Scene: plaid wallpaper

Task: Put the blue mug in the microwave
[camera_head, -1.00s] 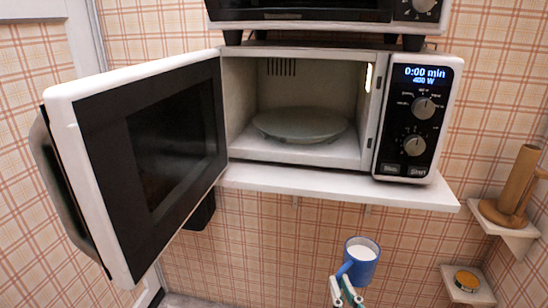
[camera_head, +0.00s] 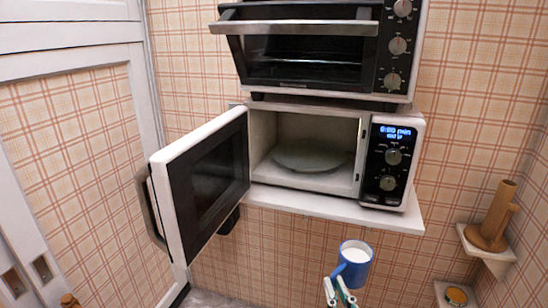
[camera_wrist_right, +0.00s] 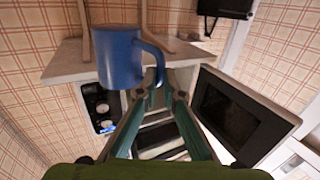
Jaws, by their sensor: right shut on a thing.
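The blue mug (camera_head: 353,264) is upright below and in front of the microwave, with white showing inside its rim. My right gripper (camera_head: 340,288) is shut on its handle; the mug and the gripper (camera_wrist_right: 162,95) also show in the right wrist view, with the mug body (camera_wrist_right: 120,57) left of the fingers. The microwave (camera_head: 362,160) stands on a white shelf. Its door (camera_head: 205,185) is swung wide open to the left, and a round plate (camera_head: 309,155) lies in its empty cavity. Its display is lit. My left gripper is not in view.
A toaster oven (camera_head: 315,55) sits above the microwave. The white shelf (camera_head: 340,207) juts out under it, above the mug. At the right are small shelves with a wooden holder (camera_head: 491,220) and a round tin (camera_head: 457,296). A white door frame (camera_head: 75,70) is at the left.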

